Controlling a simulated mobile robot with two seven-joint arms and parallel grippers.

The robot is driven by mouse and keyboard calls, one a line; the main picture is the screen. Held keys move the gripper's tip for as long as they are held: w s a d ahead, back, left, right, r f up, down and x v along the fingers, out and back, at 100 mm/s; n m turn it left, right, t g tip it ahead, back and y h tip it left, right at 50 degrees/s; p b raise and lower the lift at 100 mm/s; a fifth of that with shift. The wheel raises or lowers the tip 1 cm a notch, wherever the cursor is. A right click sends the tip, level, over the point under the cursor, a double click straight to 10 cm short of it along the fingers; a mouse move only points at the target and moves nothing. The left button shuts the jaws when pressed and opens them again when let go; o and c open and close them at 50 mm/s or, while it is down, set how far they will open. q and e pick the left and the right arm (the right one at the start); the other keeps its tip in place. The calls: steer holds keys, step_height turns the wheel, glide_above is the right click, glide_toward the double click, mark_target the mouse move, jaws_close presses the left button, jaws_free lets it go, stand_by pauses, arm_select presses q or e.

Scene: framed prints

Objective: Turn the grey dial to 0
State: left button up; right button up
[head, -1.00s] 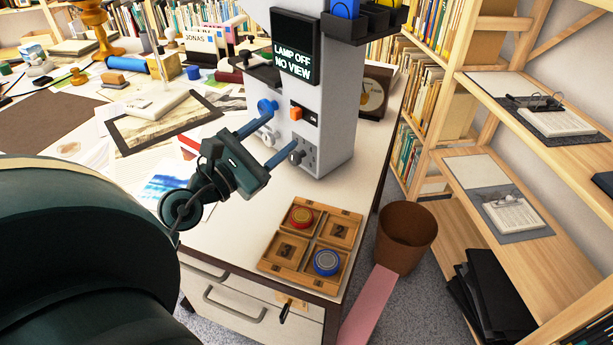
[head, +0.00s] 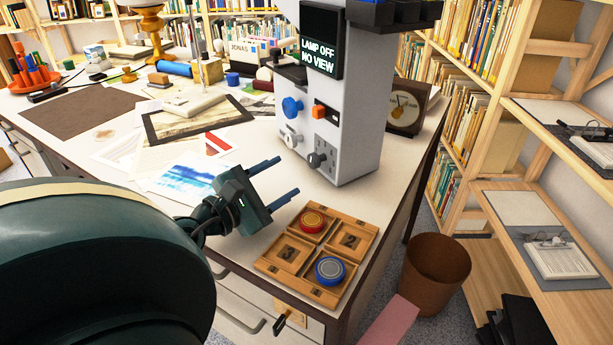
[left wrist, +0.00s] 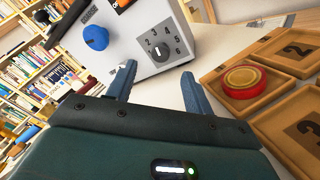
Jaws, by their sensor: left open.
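The grey dial (head: 314,160) is on the front of a pale box-shaped machine (head: 350,135), low and to the right of a blue knob (head: 291,107). The left wrist view shows the dial (left wrist: 160,51) with numbers around it, including 2, 4 and 6; its exact setting is too small to tell. My left gripper (head: 288,176) is open and empty, in front of the machine and apart from the dial. In the left wrist view its fingers (left wrist: 158,74) point towards the dial's side of the machine. My right gripper is out of view.
The machine's screen (head: 321,42) reads "LAMP OFF NO VIEW". An orange switch (head: 320,112) sits above the dial. A wooden tray (head: 343,215) with a red and a blue round piece lies at the desk's near corner. Papers lie left of the gripper.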

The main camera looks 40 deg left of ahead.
mark_target(312, 162)
arm_select(q)
steer(key=shift+w+p, duration=0.7)
steer(key=w, duration=0.5)
steer(key=shift+d+f, duration=0.1)
steer(key=shift+d, duration=0.05)
steer(key=shift+w+d, duration=0.1)
steer(key=shift+w, duration=0.45)
steer(key=shift+c, duration=0.3)
steer(key=shift+p, duration=0.35)
steer(key=c, duration=0.9)
